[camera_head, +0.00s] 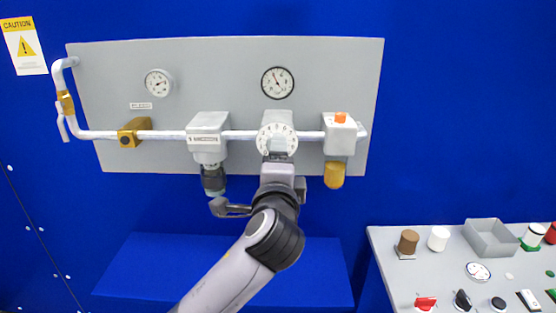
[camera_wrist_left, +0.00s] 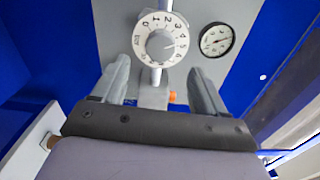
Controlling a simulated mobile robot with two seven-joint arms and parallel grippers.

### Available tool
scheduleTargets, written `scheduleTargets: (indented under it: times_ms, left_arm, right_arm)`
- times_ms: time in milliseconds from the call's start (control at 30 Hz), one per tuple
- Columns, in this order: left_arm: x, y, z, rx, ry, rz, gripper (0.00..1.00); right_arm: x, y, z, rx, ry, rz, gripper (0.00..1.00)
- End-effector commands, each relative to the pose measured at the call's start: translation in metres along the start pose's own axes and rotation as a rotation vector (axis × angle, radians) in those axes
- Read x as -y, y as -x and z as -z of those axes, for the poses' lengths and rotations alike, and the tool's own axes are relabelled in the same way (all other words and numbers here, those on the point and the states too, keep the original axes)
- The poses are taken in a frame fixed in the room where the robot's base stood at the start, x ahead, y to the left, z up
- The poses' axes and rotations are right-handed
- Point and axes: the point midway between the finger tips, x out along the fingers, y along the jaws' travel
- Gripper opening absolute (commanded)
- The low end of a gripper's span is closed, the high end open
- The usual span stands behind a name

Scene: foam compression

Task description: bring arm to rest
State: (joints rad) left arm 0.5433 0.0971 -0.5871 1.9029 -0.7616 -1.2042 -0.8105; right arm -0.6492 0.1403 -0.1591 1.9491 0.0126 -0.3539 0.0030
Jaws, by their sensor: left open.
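My left arm reaches up from the bottom in the head view, with its left gripper (camera_head: 279,160) just below a white numbered dial (camera_head: 277,131) on the grey wall panel. In the left wrist view the left gripper (camera_wrist_left: 161,70) is open, with two grey fingers spread apart and nothing between them. The dial (camera_wrist_left: 160,42) with its numbers and round centre knob lies ahead of the gap. The fingers do not appear to touch it, though the exact distance is hard to judge. My right gripper is not in view.
The panel (camera_head: 230,70) carries two gauges, a white pipe (camera_head: 160,135), a grey valve block (camera_head: 208,130) and a block with an orange button (camera_head: 340,118). A control console (camera_head: 450,290) with knobs and a grey tray (camera_head: 491,238) stands at the right. A blue ledge (camera_head: 150,260) lies below.

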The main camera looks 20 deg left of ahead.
Motion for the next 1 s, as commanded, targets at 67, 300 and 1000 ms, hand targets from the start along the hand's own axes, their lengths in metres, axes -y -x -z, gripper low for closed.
scheduleTargets:
  times_ms: [67, 300, 1000]
  left_arm:
    - [0.0, 0.002, 0.0, -0.001, 0.0, 0.0, 0.73]
    - [0.0, 0.002, 0.0, 0.0, 0.0, 0.0, 0.73]
    - [-0.227, 0.066, -0.007, -0.178, 0.536, -0.468, 0.73]
  right_arm:
    - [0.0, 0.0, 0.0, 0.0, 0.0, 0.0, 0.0]
    - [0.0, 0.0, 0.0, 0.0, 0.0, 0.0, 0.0]
    - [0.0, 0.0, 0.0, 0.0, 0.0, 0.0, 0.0]
